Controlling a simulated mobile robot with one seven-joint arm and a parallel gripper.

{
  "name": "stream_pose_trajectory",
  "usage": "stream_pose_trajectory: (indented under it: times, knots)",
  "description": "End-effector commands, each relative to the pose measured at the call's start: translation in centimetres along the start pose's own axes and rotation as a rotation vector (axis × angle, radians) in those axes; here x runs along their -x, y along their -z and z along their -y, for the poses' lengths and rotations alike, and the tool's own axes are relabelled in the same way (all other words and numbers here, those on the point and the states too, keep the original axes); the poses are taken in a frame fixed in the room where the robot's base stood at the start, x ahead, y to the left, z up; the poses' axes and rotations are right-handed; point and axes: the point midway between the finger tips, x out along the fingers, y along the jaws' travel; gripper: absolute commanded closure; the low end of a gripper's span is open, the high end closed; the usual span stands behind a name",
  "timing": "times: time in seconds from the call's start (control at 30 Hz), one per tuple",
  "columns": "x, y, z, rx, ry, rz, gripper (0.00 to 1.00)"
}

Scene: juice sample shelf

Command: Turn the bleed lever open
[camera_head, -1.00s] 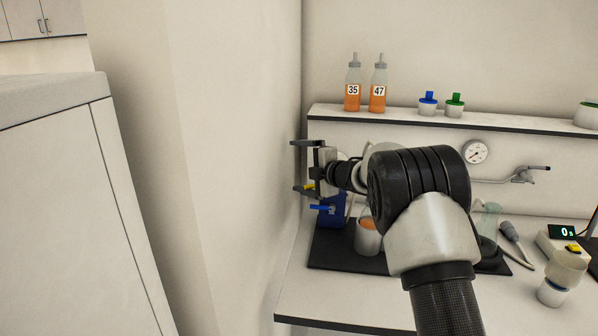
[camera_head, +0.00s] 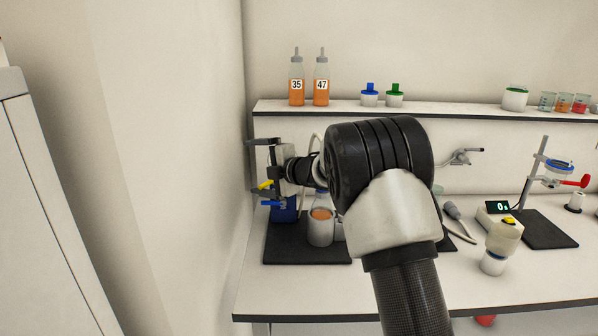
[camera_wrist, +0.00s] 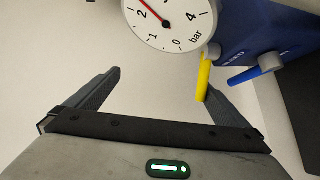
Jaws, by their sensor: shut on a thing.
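My gripper (camera_head: 268,165) is at the left end of the bench by the wall, in front of a blue unit (camera_head: 284,210). The wrist view shows the blue unit (camera_wrist: 250,28) at upper right, with a yellow lever (camera_wrist: 203,78) and a blue lever (camera_wrist: 252,75) on it. The yellow lever lies against the inner side of the right finger. The lever's contact with the left finger does not show. A round bar gauge (camera_wrist: 168,20) has its red needle near 2.
The shelf (camera_head: 425,112) above holds bottles 35 (camera_head: 296,88) and 47 (camera_head: 321,88). The wall (camera_head: 190,140) is close on the left. The front of the bench is clear.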

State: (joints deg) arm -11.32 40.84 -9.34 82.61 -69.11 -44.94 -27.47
Motion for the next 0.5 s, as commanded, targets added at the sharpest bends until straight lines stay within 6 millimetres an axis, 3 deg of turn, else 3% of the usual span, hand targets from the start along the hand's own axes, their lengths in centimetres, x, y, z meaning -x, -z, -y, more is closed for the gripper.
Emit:
stream_pose_trajectory:
  times: [0.03, 0.5]
  knots:
    - [1.3, -1.1, -1.8, -0.01, -0.03, 0.018, 0.18]
    - [4.6, -1.4, -1.5, -0.008, -0.029, 0.02, 0.18]
